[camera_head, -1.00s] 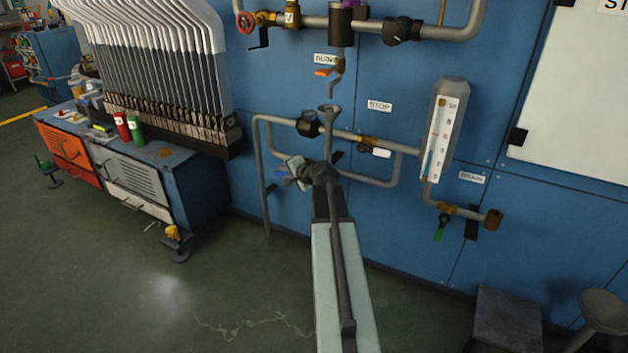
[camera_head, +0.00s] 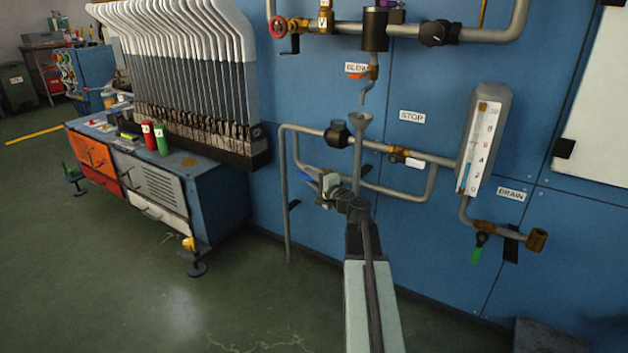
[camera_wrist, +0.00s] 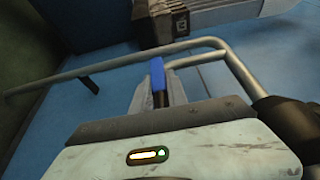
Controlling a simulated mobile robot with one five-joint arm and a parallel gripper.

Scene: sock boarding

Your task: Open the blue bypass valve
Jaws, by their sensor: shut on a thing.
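The blue valve handle (camera_head: 305,176) sits on the lower bypass pipe (camera_head: 392,191), left of the funnel. In the wrist view the blue handle (camera_wrist: 158,82) stands up between the jaws. My gripper (camera_head: 327,184) is at the pipe, with its jaws closed around the handle. It also shows in the wrist view (camera_wrist: 160,103). The jaws and wrist hide part of the handle and the valve body. I cannot tell the handle's exact angle to its pipe.
The funnel (camera_head: 362,121) and upper pipe (camera_head: 318,131) are close above my gripper. A white-handled valve (camera_head: 414,162) and a gauge (camera_head: 482,145) stand to the right, with a green drain handle (camera_head: 477,254) below. A workbench (camera_head: 225,200) is at left. The floor between is clear.

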